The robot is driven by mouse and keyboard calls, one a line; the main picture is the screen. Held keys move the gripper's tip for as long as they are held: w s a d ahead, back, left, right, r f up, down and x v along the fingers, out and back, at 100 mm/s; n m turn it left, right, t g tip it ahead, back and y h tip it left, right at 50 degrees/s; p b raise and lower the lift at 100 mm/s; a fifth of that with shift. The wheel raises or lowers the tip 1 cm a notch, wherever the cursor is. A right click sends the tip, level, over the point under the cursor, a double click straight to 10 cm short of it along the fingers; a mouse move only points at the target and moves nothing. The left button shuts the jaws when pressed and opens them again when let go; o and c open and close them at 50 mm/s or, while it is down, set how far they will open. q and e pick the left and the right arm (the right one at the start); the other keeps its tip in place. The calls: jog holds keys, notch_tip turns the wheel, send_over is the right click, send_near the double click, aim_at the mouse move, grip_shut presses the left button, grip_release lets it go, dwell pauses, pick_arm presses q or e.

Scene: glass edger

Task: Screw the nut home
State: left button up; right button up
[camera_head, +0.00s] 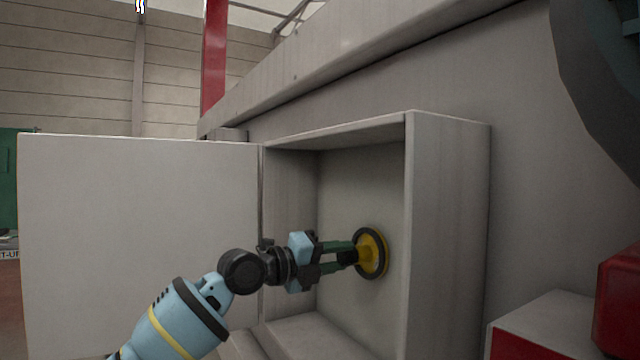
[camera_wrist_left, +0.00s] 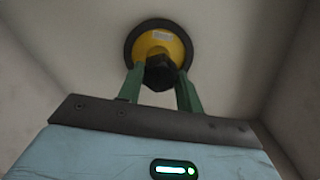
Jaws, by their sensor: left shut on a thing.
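The nut (camera_wrist_left: 160,72) is a dark piece at the centre of a yellow hub (camera_head: 368,252) with a black round rim, at the back of an open grey box. The hub also shows in the left wrist view (camera_wrist_left: 158,42). My left gripper (camera_head: 349,256) reaches into the box, its green fingers shut on the nut, one on each side. In the left wrist view the fingers (camera_wrist_left: 160,84) reach up to the nut, just in front of the hub. The fingers partly hide the nut in the head view. My right gripper is not in view.
The grey box (camera_head: 448,230) is fixed to a large grey machine wall. Its door (camera_head: 140,235) stands open to the left. The box walls surround my left gripper closely. A red and grey block (camera_head: 545,325) stands at the lower right.

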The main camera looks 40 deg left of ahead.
pick_arm(q)
jog(key=m, duration=0.1)
jog(key=r+m, duration=0.1)
jog(key=m, duration=0.1)
jog(key=shift+s+a+r, duration=0.1)
jog(key=shift+s+a, duration=0.1)
jog(key=shift+a, duration=0.2)
jog(key=o, duration=0.9)
jog(key=shift+o, duration=0.4)
jog(key=shift+d+f, duration=0.1)
jog(key=shift+f, duration=0.1)
